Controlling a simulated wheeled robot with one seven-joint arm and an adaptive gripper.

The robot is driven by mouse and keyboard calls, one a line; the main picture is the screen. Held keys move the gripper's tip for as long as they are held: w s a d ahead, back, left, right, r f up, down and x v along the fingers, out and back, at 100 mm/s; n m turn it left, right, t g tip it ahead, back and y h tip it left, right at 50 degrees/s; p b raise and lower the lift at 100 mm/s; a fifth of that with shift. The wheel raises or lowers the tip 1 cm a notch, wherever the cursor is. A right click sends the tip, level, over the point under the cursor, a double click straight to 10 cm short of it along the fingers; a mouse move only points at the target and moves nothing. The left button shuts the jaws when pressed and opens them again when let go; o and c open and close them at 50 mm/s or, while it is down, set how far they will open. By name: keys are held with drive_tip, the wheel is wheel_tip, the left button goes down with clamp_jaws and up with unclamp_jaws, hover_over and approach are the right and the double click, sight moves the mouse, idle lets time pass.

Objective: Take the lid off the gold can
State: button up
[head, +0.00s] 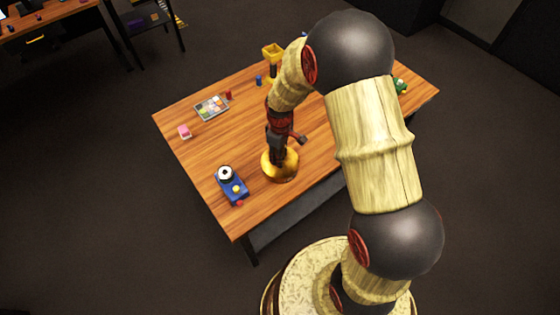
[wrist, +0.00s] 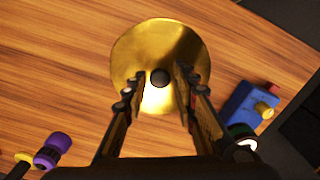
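The gold can (head: 282,170) stands on the wooden table near its front edge in the head view. The wrist view looks down on its round gold lid (wrist: 135,50), which has a dark round knob (wrist: 159,78) at the middle. My gripper (wrist: 158,85) is above the lid, its two fingers apart on the left and right of the knob, with visible gaps. In the head view my gripper (head: 277,150) points down over the can and hides part of its top. I cannot tell how far the fingertips are above the lid.
A purple object (wrist: 52,150) is at lower left there. A grey tray (head: 211,107), a pink block (head: 184,131) and a yellow-topped stand (head: 272,55) are farther back.

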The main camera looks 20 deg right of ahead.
drive_tip(key=c, duration=0.6)
drive_tip(key=shift+r, duration=0.1)
clamp_jaws()
